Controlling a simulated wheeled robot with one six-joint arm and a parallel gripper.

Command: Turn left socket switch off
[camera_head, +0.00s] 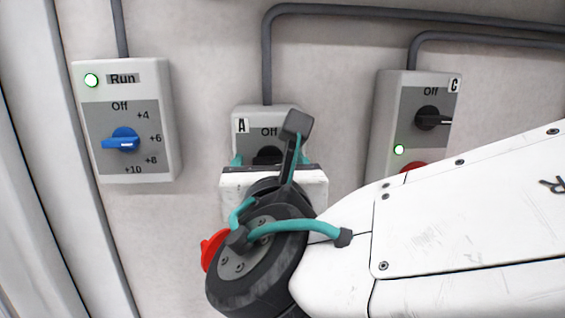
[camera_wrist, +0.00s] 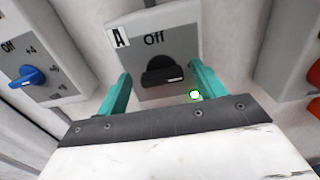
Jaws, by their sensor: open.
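The left socket is the grey box marked A (camera_head: 250,118), on the wall in the middle of the head view; it also shows in the wrist view (camera_wrist: 185,22). Its black rotary switch (camera_wrist: 162,72) lies roughly horizontal, its white mark toward the right, below the word "Off". A green light (camera_wrist: 195,95) glows below right of the switch. My gripper (camera_wrist: 163,82) is open, its teal fingers on either side of the switch and apart from it. In the head view, my wrist hides most of box A, with only the top of the switch (camera_head: 268,155) showing.
A box with a blue knob (camera_head: 122,140) and a lit "Run" light (camera_head: 91,80) is on the left. Box C (camera_head: 393,100), with a black switch (camera_head: 430,118) and a green light, is on the right. Grey conduits (camera_head: 266,60) run up the wall above.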

